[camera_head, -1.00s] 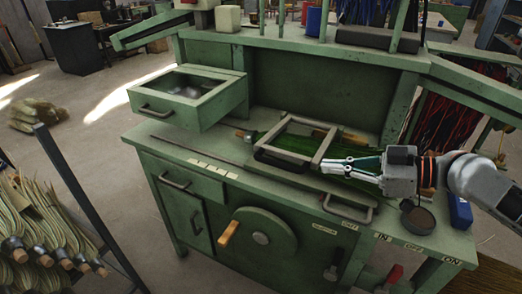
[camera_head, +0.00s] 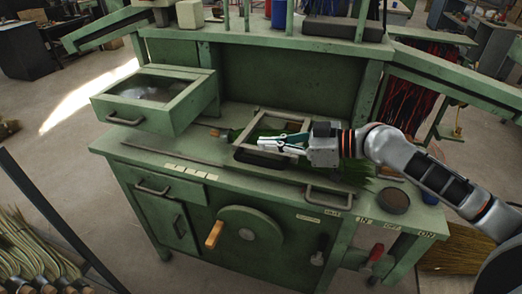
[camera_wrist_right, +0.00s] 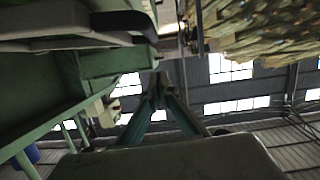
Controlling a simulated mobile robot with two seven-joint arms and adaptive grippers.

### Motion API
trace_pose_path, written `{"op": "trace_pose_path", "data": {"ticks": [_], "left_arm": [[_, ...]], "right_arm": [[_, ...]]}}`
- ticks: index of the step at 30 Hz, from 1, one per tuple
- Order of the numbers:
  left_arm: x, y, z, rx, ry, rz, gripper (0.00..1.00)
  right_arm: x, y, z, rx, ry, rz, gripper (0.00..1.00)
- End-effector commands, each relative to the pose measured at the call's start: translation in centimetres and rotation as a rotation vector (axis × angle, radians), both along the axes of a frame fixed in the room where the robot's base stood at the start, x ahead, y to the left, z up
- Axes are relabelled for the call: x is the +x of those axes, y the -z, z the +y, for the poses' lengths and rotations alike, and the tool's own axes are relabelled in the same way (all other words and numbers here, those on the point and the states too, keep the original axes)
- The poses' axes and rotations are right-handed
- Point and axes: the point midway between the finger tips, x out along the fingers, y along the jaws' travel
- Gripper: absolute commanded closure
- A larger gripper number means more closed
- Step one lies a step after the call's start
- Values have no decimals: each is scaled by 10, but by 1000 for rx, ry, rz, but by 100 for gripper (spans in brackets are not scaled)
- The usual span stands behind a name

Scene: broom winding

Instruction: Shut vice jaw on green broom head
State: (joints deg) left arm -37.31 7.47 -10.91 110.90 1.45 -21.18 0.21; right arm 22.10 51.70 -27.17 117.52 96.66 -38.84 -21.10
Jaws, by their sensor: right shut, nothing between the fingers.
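The vice jaw looks like a pale, rectangular metal frame (camera_head: 247,131) lying on the green bench top, with a dark bar (camera_head: 262,159) along its front. The green broom head (camera_head: 355,173) lies beneath it, its bristles spreading out to the right. Part of the broom head is hidden by the frame and my right gripper. My right gripper (camera_head: 266,143) is shut and empty, its fingers pointing left over the frame's front part; I cannot tell if it touches. Its closed fingertips also show in the right wrist view (camera_wrist_right: 159,84). My left gripper is not in view.
A round dark cup (camera_head: 394,200) sits right of the frame. A wheel (camera_head: 243,235) and levers are on the bench front. A sloping green rail (camera_head: 440,85) rises behind my arm.

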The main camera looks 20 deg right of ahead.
Motion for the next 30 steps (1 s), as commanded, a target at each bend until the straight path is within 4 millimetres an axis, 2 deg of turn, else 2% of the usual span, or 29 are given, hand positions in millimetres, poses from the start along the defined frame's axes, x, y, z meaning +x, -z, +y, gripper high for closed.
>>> {"op": "trace_pose_path", "data": {"ticks": [4, 7, 13, 26, 30], "left_arm": [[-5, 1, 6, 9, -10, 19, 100], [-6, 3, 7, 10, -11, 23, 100], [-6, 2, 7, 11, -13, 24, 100], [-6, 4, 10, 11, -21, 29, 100], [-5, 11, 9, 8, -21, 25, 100]], "right_arm": [[14, 3, 20, 3, -1, -1, 100], [13, 24, 17, 1, 2, 6, 100], [14, 42, 16, 1, 3, 2, 100], [14, 46, 16, 0, 1, 0, 100], [15, 52, 16, -8, 1, -12, 100]]}}
